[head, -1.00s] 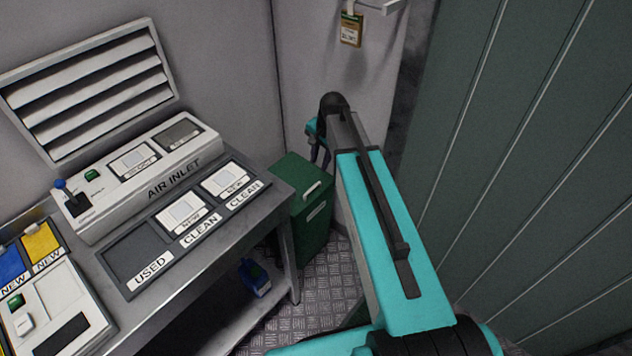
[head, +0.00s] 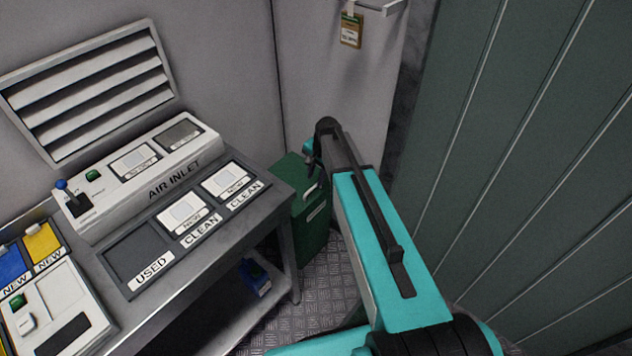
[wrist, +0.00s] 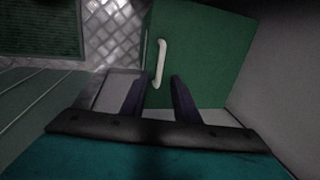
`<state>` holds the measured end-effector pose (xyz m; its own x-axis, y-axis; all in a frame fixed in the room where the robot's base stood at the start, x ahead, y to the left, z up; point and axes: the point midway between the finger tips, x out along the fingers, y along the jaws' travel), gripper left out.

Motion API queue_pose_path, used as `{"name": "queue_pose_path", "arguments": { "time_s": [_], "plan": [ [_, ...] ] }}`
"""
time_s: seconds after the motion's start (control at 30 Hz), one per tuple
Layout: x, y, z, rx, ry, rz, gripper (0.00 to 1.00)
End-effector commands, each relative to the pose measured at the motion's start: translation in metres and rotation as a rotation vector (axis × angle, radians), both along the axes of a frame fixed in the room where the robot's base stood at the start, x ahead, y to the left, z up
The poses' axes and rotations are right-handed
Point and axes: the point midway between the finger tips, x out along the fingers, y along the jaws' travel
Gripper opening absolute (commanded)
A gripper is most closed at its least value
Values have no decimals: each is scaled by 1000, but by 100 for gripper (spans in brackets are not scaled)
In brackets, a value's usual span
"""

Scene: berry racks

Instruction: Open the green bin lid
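The green bin (head: 314,232) stands in the corner beyond the table, with its lid (head: 287,176) down. A white bar handle (head: 312,189) shows near the lid's edge, and a pale label is on the bin's front. In the wrist view the lid (wrist: 210,55) fills the upper middle, with the handle (wrist: 161,58) upright near its left edge. My gripper (wrist: 158,79) is open. Its two dark fingers are apart, with the handle's near end between or just beyond the tips; contact cannot be told. In the head view my gripper (head: 311,161) is over the lid and partly covers it.
A metal table (head: 279,229) with labelled trays and an air inlet panel (head: 171,165) stands left of the bin. A blue container (head: 256,279) is under it. A green slatted wall (head: 530,170) closes the right side. A tag (head: 351,30) hangs on the back wall.

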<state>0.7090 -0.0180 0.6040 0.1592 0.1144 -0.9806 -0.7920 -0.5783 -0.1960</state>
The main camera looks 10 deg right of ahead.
Motion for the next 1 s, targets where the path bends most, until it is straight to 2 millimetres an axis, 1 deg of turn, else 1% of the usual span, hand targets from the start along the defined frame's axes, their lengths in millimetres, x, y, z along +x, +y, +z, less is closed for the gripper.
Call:
{"name": "queue_pose_path", "arguments": {
  "time_s": [0.1,0.33,0.5,0.8,0.87,0.9,0.97,1.0],
  "plan": [
    [3,2,-15,0,3,0,28],
    [6,4,-37,0,1,0,28],
    [7,5,-43,0,0,0,28],
    [7,5,-44,0,0,0,28],
    [7,5,-44,0,0,0,20],
    [7,5,-44,0,0,0,13],
    [7,5,-44,0,0,0,3],
    [7,5,-44,0,0,0,0]
  ]
}}
